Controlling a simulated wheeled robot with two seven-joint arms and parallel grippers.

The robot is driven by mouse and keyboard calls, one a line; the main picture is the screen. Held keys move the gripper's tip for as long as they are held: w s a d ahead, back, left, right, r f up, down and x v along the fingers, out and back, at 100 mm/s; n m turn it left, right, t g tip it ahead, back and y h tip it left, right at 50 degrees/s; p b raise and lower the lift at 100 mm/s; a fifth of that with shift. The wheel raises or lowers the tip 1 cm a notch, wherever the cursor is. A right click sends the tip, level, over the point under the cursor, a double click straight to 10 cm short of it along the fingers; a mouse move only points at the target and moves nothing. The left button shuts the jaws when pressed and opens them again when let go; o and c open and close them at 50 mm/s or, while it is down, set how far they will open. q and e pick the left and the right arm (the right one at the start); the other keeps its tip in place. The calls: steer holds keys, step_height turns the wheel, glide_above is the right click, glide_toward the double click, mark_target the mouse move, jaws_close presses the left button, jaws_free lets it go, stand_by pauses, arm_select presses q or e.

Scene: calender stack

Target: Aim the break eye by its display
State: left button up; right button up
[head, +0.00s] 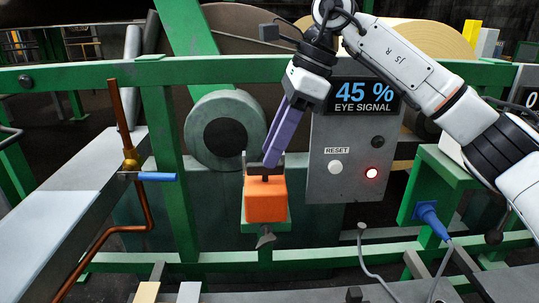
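The break eye (265,199) is an orange box on a green bracket (265,227) at the middle of the head view, with a dark forked piece on top. My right gripper (271,158) comes down from the upper right, its purple fingers reaching the dark piece on top of the eye. The fingers overlap from this side, so I cannot tell whether they grip it. The display (365,96) reads "45 % EYE SIGNAL" in blue and white. My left gripper is not in view.
A copper pipe with a blue-handled valve (155,176) stands at left. A blue plug (430,220) and grey cables are at lower right. Green rails surround the eye.

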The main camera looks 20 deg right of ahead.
steer(key=v, duration=0.7)
steer(key=shift+r, duration=0.4)
steer(key=shift+d, duration=0.15)
